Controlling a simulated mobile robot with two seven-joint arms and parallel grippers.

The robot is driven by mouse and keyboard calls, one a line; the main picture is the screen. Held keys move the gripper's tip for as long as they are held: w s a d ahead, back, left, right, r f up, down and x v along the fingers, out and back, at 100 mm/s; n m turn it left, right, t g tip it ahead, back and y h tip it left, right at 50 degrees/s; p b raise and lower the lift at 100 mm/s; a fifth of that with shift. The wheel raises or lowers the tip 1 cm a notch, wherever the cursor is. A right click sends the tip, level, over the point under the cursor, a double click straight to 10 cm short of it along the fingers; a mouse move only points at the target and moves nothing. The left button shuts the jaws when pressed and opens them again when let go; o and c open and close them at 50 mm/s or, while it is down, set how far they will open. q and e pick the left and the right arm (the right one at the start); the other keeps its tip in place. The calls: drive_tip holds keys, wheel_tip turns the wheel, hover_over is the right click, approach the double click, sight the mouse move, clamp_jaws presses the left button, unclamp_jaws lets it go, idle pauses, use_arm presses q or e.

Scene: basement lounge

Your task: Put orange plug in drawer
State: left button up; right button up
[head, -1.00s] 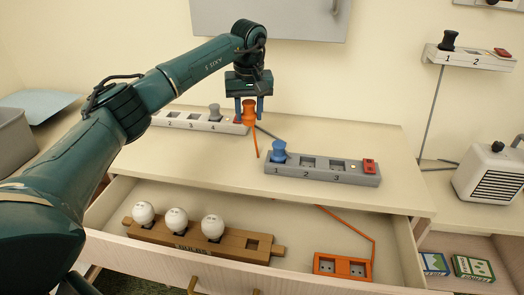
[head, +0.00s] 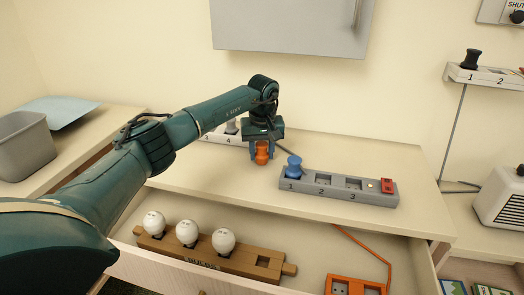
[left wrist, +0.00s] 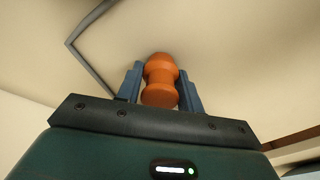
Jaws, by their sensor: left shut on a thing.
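The orange plug (head: 262,153) is between the fingers of my left gripper (head: 264,152), which is shut on it. The plug also shows in the left wrist view (left wrist: 160,80), held upright between the two blue fingers. The gripper is over the dresser top, just left of the blue plug, and the plug seems clear of the strip behind. The drawer (head: 305,262) below is open. It holds a wooden bulb rack (head: 205,258) with three white bulbs and an orange socket block (head: 355,287) with an orange cord. My right gripper is not in view.
A grey power strip (head: 335,188) with a blue plug (head: 294,166) stands on the dresser top (head: 220,183). Another strip (head: 212,134) is partly hidden behind my left arm. A grey bin (head: 25,145) is at the left, a white heater (head: 503,200) at the right.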

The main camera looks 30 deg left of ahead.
use_arm(q)
drive_tip(key=o, duration=1)
drive_tip(key=shift+f, duration=0.1)
